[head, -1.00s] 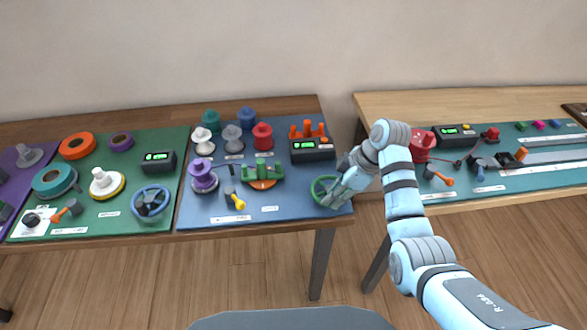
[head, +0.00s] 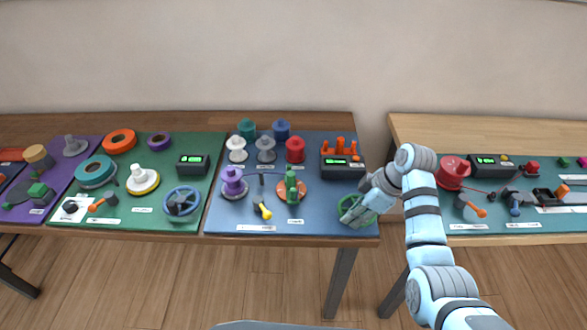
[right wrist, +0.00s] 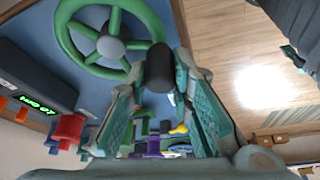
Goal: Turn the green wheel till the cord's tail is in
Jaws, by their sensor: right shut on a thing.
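The green wheel (head: 345,203) is at the front right corner of the blue board, partly hidden by my right gripper (head: 354,211). In the right wrist view the wheel's rim (right wrist: 72,38), spokes and grey hub show. A dark upright handle (right wrist: 160,72) at its rim stands between my right gripper's fingers (right wrist: 167,95), which are shut on it. An orange disc (head: 283,196) with a green piece (head: 291,183) across it sits left of the wheel. I cannot make out the cord or its tail. My left gripper is not in view.
The blue board (head: 320,222) also holds a black display box (head: 342,167), a yellow-tipped lever (head: 264,212), a purple spool (head: 233,184) and several other spools. A green board (head: 140,214) lies left. A gap separates the two tables.

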